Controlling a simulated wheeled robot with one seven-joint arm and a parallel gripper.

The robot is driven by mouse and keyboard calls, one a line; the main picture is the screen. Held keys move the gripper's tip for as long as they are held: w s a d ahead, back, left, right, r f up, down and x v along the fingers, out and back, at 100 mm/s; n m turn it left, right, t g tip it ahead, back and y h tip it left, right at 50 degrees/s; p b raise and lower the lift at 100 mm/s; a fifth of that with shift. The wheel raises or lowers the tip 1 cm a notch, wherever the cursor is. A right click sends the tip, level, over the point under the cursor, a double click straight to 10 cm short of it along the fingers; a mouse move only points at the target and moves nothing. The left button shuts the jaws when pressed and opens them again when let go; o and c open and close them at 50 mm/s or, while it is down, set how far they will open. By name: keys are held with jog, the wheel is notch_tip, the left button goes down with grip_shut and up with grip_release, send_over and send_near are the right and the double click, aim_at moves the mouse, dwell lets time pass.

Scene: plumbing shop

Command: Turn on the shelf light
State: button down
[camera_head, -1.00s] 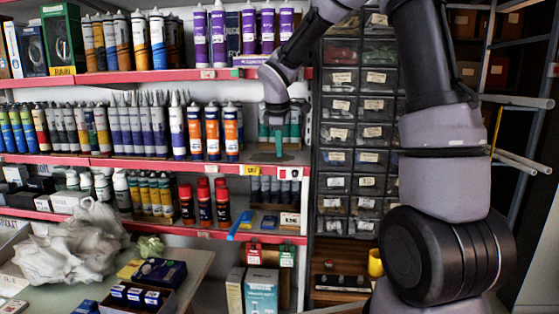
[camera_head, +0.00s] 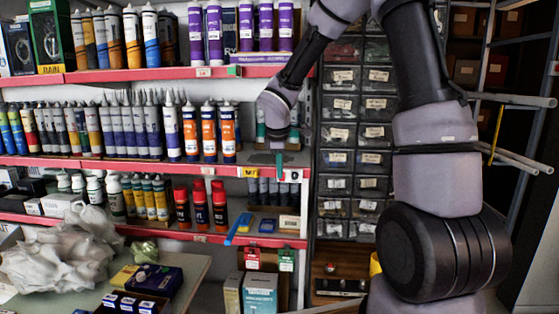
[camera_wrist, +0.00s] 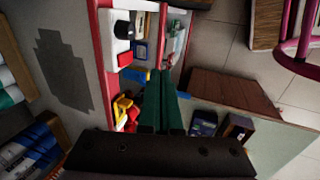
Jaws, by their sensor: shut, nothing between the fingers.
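My gripper (camera_head: 279,174) is at the right end of the middle red-edged shelf (camera_head: 120,164), its green fingers pointing down in front of the shelf edge. In the wrist view the green fingers (camera_wrist: 162,105) are pressed together and empty. A small white box (camera_head: 290,175) sits on the shelf edge just right of the fingertips. In the wrist view, a white box with a round black knob (camera_wrist: 123,29) is mounted on the red edge, up and left of the fingertips. It looks like the light's switch. I cannot tell whether the fingers touch it, nor whether a light is on.
Tubes and orange cartridges (camera_head: 209,133) line the shelf to the left. Drawer cabinets (camera_head: 340,130) stand close on the right. Below are red-capped cans (camera_head: 200,206) and a blue item (camera_head: 238,228) jutting from the lower shelf. A table (camera_head: 190,268) with boxes is lower left.

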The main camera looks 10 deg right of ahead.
jog(key=w+d+f, duration=0.1)
jog(key=w+f, duration=0.3)
jog(key=w, duration=0.1)
jog(key=shift+d, duration=0.3)
jog(key=shift+w+f, duration=0.1)
jog(key=shift+w, duration=0.05)
dwell(0.4)
jog(key=shift+r, duration=0.8)
